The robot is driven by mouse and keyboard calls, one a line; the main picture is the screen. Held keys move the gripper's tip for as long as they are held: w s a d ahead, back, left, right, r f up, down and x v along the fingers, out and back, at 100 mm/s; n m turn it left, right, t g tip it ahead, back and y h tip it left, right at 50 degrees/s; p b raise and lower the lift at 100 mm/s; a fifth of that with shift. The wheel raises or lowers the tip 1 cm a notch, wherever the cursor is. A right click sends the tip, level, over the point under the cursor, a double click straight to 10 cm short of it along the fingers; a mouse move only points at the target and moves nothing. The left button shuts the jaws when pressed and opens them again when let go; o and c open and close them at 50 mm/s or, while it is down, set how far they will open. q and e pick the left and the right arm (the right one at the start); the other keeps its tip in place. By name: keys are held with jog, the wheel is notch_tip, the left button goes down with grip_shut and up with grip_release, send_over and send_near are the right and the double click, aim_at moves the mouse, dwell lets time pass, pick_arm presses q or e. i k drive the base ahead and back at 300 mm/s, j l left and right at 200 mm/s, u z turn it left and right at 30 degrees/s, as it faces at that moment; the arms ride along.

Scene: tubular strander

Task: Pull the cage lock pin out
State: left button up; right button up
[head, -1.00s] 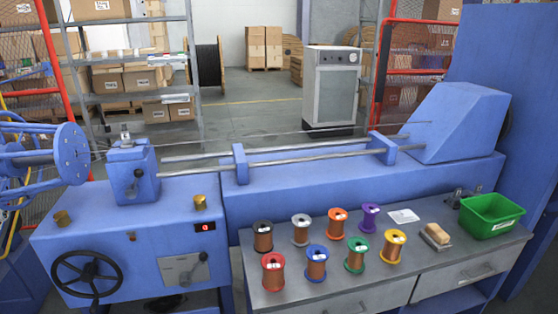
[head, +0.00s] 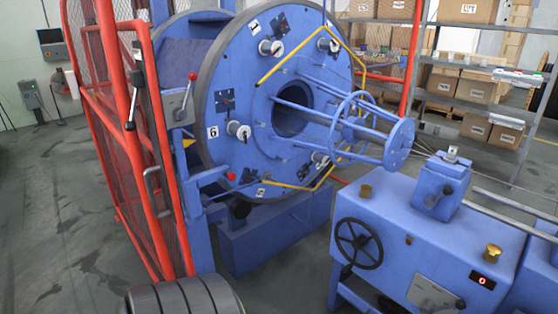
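The large blue cage disc (head: 235,75) of the strander stands at the centre, marked 6. A small red knob (head: 231,176) sits at its lower left edge, on the blue frame beside the rim. It looks like the cage lock pin, but it is too small to tell how deep it sits. A lever with a dark reddish knob (head: 193,77) stands upright on a grey bracket left of the disc. Neither of my grippers is in view.
A red mesh guard (head: 120,120) with a grey handle (head: 152,190) stands left of the disc. A blue cabinet (head: 400,225) with a black handwheel (head: 358,243) is at the right. The floor (head: 45,210) is clear at the left.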

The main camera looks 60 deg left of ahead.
aim_at(231, 176)
jog(key=u, duration=2.4)
